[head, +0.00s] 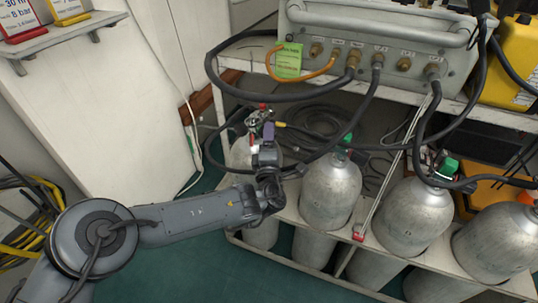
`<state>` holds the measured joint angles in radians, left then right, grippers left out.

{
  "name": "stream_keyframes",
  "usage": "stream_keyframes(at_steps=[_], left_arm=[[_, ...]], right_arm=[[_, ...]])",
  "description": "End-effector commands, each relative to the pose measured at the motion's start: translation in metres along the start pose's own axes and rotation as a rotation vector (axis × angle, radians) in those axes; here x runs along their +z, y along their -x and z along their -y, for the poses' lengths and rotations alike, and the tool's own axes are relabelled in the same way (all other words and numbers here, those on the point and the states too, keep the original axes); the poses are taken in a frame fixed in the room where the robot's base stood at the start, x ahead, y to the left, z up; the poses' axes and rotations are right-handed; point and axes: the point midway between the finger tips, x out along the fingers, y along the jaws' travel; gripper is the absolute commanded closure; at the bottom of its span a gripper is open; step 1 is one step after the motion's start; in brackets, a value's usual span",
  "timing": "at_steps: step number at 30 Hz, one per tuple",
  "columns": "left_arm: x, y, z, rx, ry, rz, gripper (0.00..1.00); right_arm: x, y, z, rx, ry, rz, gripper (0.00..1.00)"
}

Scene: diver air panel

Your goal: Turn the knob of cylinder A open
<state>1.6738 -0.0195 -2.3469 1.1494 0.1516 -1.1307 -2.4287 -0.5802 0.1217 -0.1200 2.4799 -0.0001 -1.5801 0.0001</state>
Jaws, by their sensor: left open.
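Several grey cylinders stand in a white rack, and their letters are too small to read, so I cannot tell for sure which is cylinder A. My left gripper (262,124) is open at the top of the leftmost cylinder (240,153). A small red knob (263,107) shows just beyond its fingertips; I cannot tell whether they touch it. My gripper and wrist hide much of that cylinder's valve. The second cylinder (330,190) and third cylinder (412,215) have green knobs. The rightmost cylinder (500,242) has an orange-red knob. My right gripper is out of view.
A grey air panel (390,50) with brass fittings stands on a white shelf behind the cylinders. Black hoses (365,110) loop from it down around the valves, close to my gripper. A green tag (289,61) hangs on the panel. Green floor (180,245) is free at front left.

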Motion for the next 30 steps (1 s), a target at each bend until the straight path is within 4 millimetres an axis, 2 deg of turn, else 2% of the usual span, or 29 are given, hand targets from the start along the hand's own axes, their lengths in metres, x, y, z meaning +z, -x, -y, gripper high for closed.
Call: stream_keyframes(at_steps=[1, 6, 15, 21, 30], left_arm=[[0.001, 0.007, -0.005, -0.002, -0.001, 0.002, 0.31], [0.000, 0.037, -0.005, -0.004, -0.002, 0.003, 0.31], [0.000, 0.080, -0.002, -0.003, -0.001, 0.000, 0.31], [-0.001, 0.091, 0.000, -0.002, -0.002, -0.001, 0.31], [-0.002, 0.091, 0.001, -0.002, -0.001, -0.002, 0.31]], right_arm=[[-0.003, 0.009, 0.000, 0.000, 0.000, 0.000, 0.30], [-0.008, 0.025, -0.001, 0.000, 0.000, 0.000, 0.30], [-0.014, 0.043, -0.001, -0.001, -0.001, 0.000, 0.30], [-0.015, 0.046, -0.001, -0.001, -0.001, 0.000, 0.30], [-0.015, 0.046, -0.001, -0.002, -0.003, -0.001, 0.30]])
